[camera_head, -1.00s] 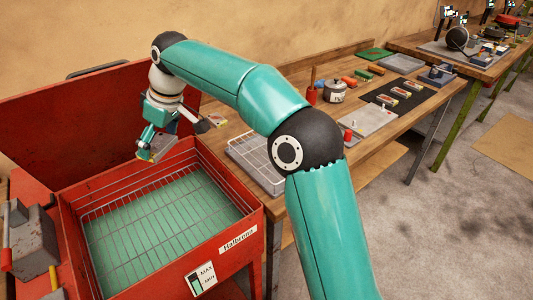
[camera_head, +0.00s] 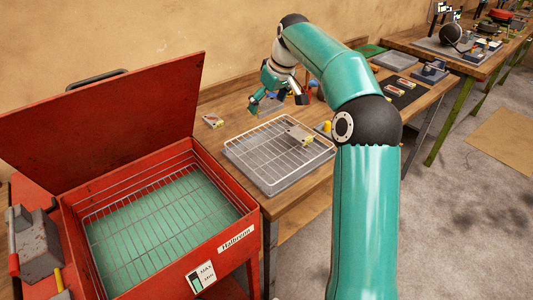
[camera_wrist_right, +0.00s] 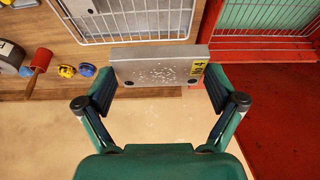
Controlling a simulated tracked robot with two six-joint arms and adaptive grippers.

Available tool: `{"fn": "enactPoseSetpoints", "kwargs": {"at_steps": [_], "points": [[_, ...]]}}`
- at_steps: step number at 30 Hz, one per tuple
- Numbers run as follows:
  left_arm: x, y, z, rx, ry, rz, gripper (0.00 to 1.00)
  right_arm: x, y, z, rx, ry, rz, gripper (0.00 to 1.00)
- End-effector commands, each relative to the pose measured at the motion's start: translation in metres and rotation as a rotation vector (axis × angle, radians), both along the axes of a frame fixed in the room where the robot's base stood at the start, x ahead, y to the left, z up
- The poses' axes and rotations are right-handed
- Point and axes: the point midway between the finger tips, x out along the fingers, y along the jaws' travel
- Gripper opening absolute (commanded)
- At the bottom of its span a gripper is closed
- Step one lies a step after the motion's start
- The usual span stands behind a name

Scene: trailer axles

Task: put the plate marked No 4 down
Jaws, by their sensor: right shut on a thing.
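My right gripper (camera_wrist_right: 160,82) is shut on the plate marked No 4 (camera_wrist_right: 150,70), a flat grey metal block with pale specks and a yellow label at its right end. A finger grips each end of it. In the head view my right gripper (camera_head: 277,106) hangs over the bench, on the wall side of a white wire rack (camera_head: 262,158); the held plate is hard to make out there. The rack also shows beyond the plate in the wrist view (camera_wrist_right: 130,20). A similar labelled plate (camera_head: 299,133) lies on the rack. My left gripper is out of view.
A red wash tub (camera_head: 240,222) with raised lid (camera_head: 110,125) and a wire basket stands left of the bench. A small labelled block (camera_head: 213,120) lies on the bench near the wall. A dark mat (camera_head: 405,92) with blocks lies to the right. Much of the rack is bare.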

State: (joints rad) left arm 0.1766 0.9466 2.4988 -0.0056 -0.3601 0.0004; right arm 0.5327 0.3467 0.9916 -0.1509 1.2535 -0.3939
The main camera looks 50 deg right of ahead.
Motion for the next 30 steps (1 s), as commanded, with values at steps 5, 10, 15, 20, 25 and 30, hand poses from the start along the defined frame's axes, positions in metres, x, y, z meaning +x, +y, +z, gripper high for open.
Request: {"fn": "enactPoseSetpoints", "kwargs": {"at_steps": [5, 10, 15, 20, 25, 30], "points": [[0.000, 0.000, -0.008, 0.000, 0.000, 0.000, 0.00, -0.001, 0.000, -0.045, 0.001, 0.001, -0.001, 0.27], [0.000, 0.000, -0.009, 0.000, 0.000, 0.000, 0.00, -0.001, 0.000, -0.087, 0.001, 0.000, -0.001, 0.27], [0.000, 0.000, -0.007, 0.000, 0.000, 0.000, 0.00, -0.001, 0.000, -0.117, 0.000, -0.001, 0.000, 0.27], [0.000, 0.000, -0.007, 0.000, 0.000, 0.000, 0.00, 0.000, 0.000, -0.128, -0.002, -0.004, 0.001, 0.27], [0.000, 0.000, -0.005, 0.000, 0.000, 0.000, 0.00, 0.000, 0.000, -0.144, 0.000, -0.001, 0.000, 0.27], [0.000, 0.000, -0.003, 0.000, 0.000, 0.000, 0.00, 0.000, 0.000, -0.166, -0.001, -0.002, 0.000, 0.27]]}}
